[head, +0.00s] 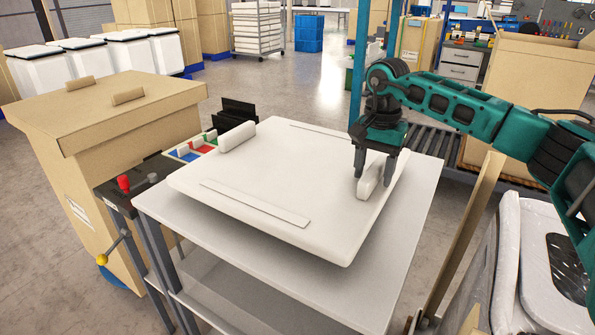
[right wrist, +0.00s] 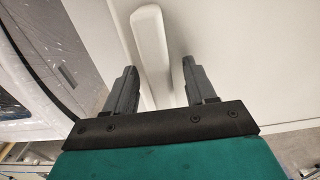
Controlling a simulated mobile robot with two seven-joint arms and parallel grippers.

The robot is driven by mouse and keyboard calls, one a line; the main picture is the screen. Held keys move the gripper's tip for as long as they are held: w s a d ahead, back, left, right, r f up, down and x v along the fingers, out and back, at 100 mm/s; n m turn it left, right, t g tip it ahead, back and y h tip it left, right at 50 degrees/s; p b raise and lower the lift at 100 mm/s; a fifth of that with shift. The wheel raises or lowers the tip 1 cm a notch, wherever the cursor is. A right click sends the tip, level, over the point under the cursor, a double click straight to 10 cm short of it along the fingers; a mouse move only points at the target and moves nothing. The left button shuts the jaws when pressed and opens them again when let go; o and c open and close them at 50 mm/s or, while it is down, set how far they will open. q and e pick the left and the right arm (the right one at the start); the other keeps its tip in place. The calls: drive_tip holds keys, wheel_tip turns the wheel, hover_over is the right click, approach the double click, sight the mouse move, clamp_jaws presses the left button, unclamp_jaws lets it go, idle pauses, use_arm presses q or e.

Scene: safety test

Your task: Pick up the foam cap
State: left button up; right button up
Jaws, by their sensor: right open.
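The foam cap (head: 275,165) is a broad, flat white slab lying on a light table (head: 405,215). It has an upright handle (head: 238,137) at its left side and another at its right side. My right gripper (head: 373,172) is at the right handle, pointing down, with its fingers astride it. In the right wrist view, the white handle (right wrist: 150,42) stands between the two open fingers of my right gripper (right wrist: 160,72), with gaps visible beside it. The gripper hides part of the handle in the head view. My left gripper is not in view.
A cardboard box with a lid (head: 105,120) stands close left of the table. A control panel with a red knob (head: 124,184) and small coloured bins (head: 196,147) sit by the table's left edge. A roller conveyor (head: 425,141) runs behind the right arm. A clear-wrapped white bin (head: 535,255) stands at right.

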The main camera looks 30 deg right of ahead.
drive_tip(key=shift+f, duration=0.1)
clamp_jaws()
idle(0.5)
